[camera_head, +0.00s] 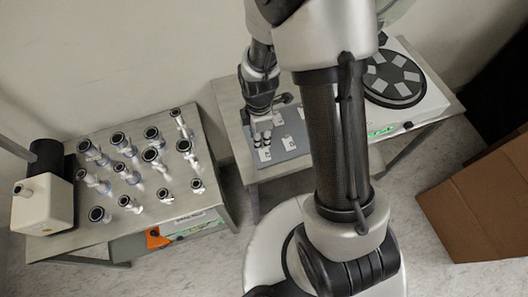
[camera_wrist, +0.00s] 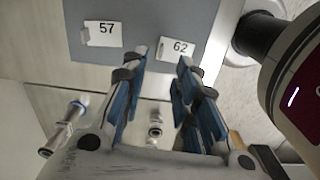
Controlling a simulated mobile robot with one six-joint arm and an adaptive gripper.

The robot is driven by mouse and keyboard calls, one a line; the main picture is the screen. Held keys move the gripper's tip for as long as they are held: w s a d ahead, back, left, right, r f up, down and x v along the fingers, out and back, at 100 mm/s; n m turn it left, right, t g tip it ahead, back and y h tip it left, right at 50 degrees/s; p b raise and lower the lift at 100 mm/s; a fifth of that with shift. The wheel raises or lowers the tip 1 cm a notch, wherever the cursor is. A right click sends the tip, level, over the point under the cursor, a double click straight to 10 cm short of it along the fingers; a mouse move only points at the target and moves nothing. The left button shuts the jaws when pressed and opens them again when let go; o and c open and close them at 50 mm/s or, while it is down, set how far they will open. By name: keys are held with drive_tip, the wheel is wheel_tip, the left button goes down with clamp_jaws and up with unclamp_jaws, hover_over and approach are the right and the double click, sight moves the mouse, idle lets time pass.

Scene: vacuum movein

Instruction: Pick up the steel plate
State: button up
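A grey mat (camera_head: 292,159) on the middle table carries several pale numbered squares. In the wrist view, the label marked 57 (camera_wrist: 104,33) and the label marked 62 (camera_wrist: 178,47) lie on this mat (camera_wrist: 150,14), each with a small pale piece at its left edge. I cannot tell which piece is the steel plate. My gripper (camera_wrist: 161,63) has blue-padded fingers, which stand apart with nothing seen between them. Its tips appear close to the label 62 and partly cover the area there. In the head view my gripper (camera_head: 262,140) points down over the mat's left part.
A black round disc (camera_head: 394,78) with several light plates sits on a white machine (camera_head: 432,100) to the right. A left table (camera_head: 115,222) holds several metal fittings (camera_head: 152,156) and a cream pump-like unit (camera_head: 42,205). A cardboard box (camera_head: 485,205) stands at the right.

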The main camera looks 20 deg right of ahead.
sight(264, 153)
drive_tip(key=f+b, duration=0.2)
drive_tip(key=f, duration=0.3)
drive_tip(key=shift+d, duration=0.2)
drive_tip(key=shift+r, duration=0.1)
drive_tip(key=shift+c, duration=0.3)
clamp_jaws()
